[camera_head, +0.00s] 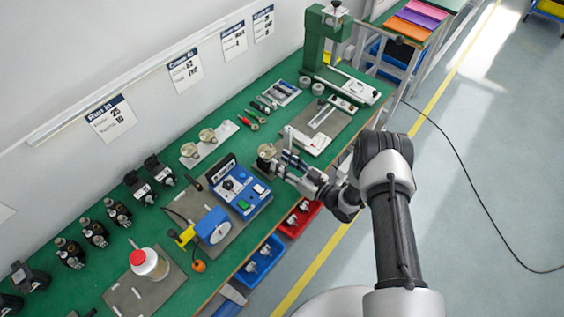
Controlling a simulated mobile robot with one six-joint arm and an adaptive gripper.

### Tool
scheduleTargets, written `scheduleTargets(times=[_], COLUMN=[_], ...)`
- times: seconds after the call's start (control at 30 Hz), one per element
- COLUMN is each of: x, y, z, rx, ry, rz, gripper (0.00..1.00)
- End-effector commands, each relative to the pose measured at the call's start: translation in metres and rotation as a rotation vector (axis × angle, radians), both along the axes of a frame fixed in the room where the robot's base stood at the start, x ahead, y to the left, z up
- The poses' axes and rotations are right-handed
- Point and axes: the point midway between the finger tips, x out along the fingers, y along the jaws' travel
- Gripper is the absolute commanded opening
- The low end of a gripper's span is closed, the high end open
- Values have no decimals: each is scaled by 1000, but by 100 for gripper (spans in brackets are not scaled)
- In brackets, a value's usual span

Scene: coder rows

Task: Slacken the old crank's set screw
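My gripper (285,165) is at the front edge of the green bench, at the end of my arm reaching in from the right. It is right beside a small beige round part (266,151) on a dark base. Whether it touches that part or holds a tool is too small to tell, and its fingers cannot be made out. I cannot make out a crank or a set screw for certain. Hand tools with red (244,120) and green (259,107) handles lie on the bench beyond my gripper.
A blue control box (254,204) stands left of my gripper. A white plate (218,143) with beige round parts lies behind. A white tray (310,140) is close on the right. Red (299,218) and blue (259,262) bins hang below the front edge. A green press (318,42) stands at the far end.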

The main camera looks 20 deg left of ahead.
Motion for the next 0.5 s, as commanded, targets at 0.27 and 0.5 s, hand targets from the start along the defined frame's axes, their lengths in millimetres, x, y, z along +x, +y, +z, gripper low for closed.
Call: scheduleTargets(times=[0.27,0.5], x=[3,3], y=[8,8], z=[0,0], rx=[0,0], ry=[-1,0], rz=[0,0], gripper=[38,31])
